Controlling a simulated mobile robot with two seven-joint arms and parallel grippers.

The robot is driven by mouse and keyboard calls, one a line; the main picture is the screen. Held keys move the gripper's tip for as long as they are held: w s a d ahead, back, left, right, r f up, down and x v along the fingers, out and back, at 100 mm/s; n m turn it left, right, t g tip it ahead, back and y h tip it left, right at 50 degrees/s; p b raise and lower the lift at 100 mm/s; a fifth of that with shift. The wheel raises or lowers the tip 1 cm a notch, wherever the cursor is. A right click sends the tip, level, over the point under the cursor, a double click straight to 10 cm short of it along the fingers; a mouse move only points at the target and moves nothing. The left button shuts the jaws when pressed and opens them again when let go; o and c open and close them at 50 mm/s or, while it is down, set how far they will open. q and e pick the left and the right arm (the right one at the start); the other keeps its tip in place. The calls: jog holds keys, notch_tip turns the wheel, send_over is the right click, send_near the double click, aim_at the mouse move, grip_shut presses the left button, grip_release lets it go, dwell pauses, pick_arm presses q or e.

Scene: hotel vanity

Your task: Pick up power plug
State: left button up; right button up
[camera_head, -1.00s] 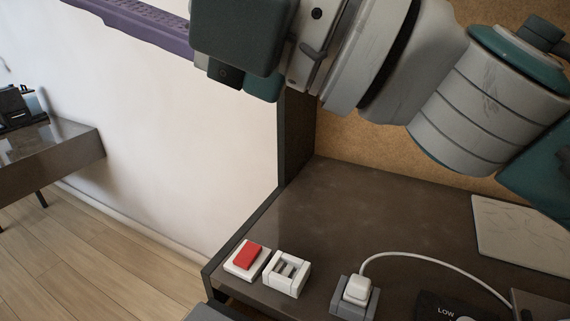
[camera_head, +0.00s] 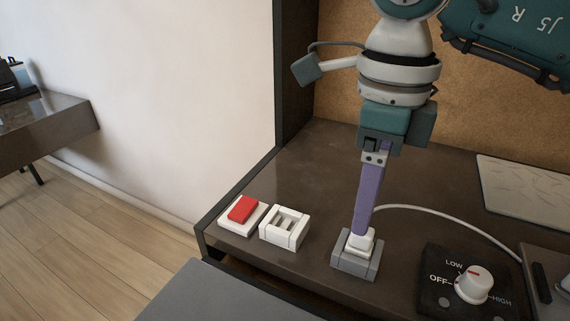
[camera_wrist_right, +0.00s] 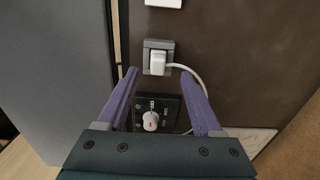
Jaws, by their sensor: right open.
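The white power plug (camera_head: 363,240) sits in a grey holder (camera_head: 356,265) on the dark counter, its white cord running off to the right. In the right wrist view the plug (camera_wrist_right: 157,62) stands beyond the fingertips, in its grey holder (camera_wrist_right: 146,66). My right gripper (camera_head: 362,232) points down at the plug from above, its purple fingers partly covering it in the head view. In the right wrist view this gripper (camera_wrist_right: 161,71) is open, with nothing between its fingers. My left gripper is not in view.
A red switch (camera_head: 242,210) and a white socket (camera_head: 285,227) stand left of the plug. A black panel with a white knob (camera_head: 474,284) is to its right. A pale textured slab (camera_head: 525,195) lies at the right. The counter behind is clear.

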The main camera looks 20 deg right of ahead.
aim_at(360, 244)
jog(key=f, duration=0.5)
jog(key=shift+s+f, duration=0.2)
jog(key=shift+f, duration=0.15)
grip_shut()
